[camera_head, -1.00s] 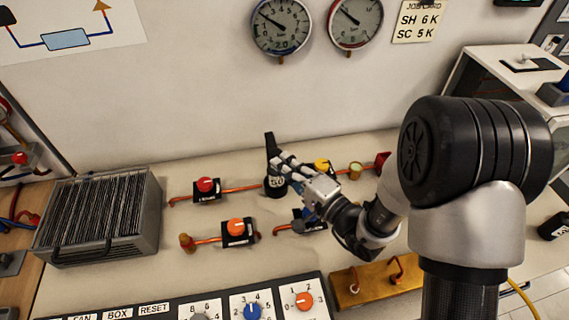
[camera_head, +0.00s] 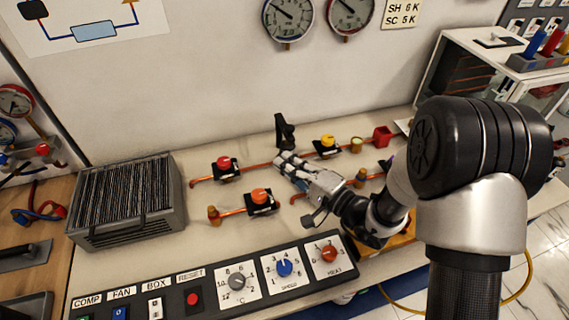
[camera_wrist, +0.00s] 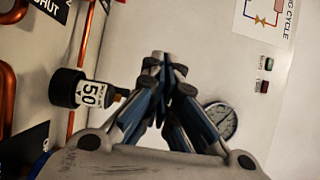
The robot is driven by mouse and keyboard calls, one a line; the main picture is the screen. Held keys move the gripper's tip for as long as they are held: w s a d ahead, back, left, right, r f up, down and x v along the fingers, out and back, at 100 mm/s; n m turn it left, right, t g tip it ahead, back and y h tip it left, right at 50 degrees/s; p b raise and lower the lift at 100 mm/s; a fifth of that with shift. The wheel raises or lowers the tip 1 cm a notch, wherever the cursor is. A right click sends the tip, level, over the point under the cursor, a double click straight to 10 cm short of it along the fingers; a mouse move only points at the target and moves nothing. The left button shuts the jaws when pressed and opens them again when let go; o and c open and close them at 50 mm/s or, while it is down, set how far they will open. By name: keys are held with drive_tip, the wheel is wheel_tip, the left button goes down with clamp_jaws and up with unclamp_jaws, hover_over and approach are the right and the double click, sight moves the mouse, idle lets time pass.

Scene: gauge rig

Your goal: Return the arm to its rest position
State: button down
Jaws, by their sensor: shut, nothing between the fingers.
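My gripper (camera_head: 283,160) is over the bench among the red copper pipes and points toward the back wall. Its fingers are shut and hold nothing. In the wrist view the blue-grey fingers of my gripper (camera_wrist: 163,62) come together at their tips.
Valves with a red knob (camera_head: 224,162), an orange knob (camera_head: 259,195) and a yellow knob (camera_head: 327,141) sit around my gripper. A finned metal block (camera_head: 125,200) stands at left. A control panel (camera_head: 210,285) lines the front edge. Two gauges (camera_head: 289,15) hang on the wall.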

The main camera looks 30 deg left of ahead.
idle(0.3)
drive_tip(key=s+d+r+n+g+h, duration=0.25)
drive_tip(key=s+d+r+g, duration=0.2)
drive_tip(key=s, duration=0.25)
drive_tip(key=s+d+r+n+g+h, duration=0.2)
drive_tip(key=s+d+r+n+g, duration=0.1)
drive_tip(key=s+d+r, duration=0.4)
drive_tip(key=s+d+m+t+h, duration=0.1)
drive_tip(key=d+h, duration=0.3)
drive_tip(key=d, duration=0.5)
drive_tip(key=s+d+t+h, duration=0.2)
drive_tip(key=d+t+h, duration=0.2)
drive_tip(key=d, duration=0.4)
drive_tip(key=s+d+m+t+h, duration=0.1)
drive_tip(key=s+d+t+h, duration=0.1)
drive_tip(key=d+h, duration=0.3)
drive_tip(key=d, duration=0.4)
drive_tip(key=shift+s+d+f+m+t, duration=0.15)
drive_tip(key=shift+d+f+m+t, duration=0.15)
drive_tip(key=shift+d+m+t, duration=0.05)
